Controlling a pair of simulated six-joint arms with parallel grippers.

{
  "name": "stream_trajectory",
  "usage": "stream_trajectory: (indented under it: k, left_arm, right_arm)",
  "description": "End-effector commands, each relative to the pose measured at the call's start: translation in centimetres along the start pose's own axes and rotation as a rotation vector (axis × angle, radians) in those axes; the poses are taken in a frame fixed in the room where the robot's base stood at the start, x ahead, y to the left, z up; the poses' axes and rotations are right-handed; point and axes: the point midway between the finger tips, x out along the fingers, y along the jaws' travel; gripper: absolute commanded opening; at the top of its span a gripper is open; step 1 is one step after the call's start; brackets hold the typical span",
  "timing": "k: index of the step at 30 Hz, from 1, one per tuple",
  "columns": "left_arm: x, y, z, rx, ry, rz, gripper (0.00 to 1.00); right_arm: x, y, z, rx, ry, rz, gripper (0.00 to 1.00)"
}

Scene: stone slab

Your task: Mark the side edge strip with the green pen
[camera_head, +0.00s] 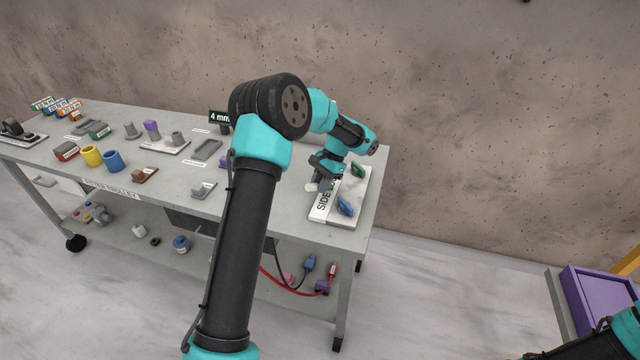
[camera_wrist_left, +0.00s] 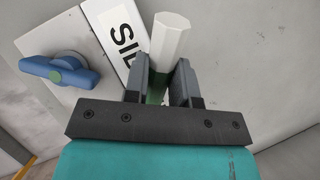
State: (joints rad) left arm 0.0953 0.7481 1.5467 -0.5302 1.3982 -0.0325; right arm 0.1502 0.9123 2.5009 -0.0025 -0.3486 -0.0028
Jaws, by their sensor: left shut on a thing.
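My left gripper (camera_head: 324,184) is over the left side of the slab (camera_head: 362,188) at the right end of the table. In the left wrist view the left gripper (camera_wrist_left: 166,85) is shut on the pen (camera_wrist_left: 171,38), a white faceted body with green showing between the fingers. The pen's white end (camera_head: 311,187) shows beside the fingers in the head view. The white side edge strip (camera_head: 321,207), lettered "SIDE", runs along the slab's left edge; in the left wrist view the strip (camera_wrist_left: 118,35) is just left of the pen. Whether the pen touches it is unclear. The pen's tip is hidden.
A blue knob (camera_head: 345,206) and a green knob (camera_head: 358,171) stand on the slab. Yellow (camera_head: 91,156) and blue (camera_head: 112,160) cups, holders and small blocks fill the table's left half. A purple bin (camera_head: 600,300) is at the lower right.

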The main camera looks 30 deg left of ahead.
Motion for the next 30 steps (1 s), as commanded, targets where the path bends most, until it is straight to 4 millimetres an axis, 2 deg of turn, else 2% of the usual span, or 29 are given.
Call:
stream_trajectory:
  k: [30]
  left_arm:
    - [0.31, 0.03, 0.57, 0.0, -0.001, 0.001, 0.06]
  right_arm:
    - [0.0, 0.0, 0.0, 0.0, 0.0, 0.0, 0.43]
